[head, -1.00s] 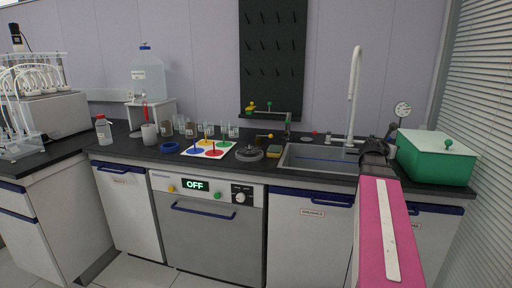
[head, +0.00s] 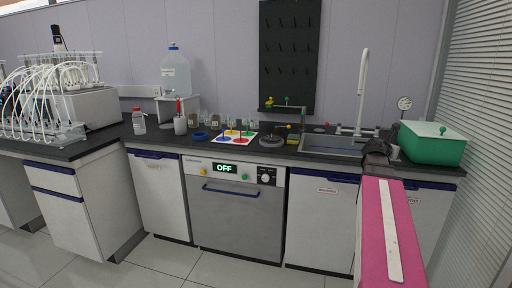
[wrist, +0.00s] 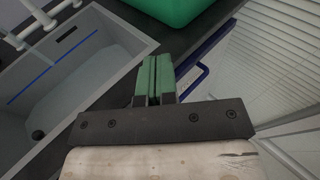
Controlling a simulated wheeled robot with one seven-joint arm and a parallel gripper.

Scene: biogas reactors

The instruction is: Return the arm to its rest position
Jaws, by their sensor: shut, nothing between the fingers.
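My gripper shows in the wrist view (wrist: 154,80), its two green fingers together with nothing between them. It is above the counter's front edge, between the sink (wrist: 60,75) on the left and the green box (wrist: 170,8) at the top. In the head view my pink arm link reaches up from the lower right towards the counter. The fingers themselves cannot be made out there.
The sink (head: 330,146) with a tall white tap (head: 362,88) and the green box (head: 432,146) with a knobbed lid stand at the right. Blinds (head: 485,110) hang beside them. A dishwasher (head: 240,215) reads OFF. Tiled floor in front is clear.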

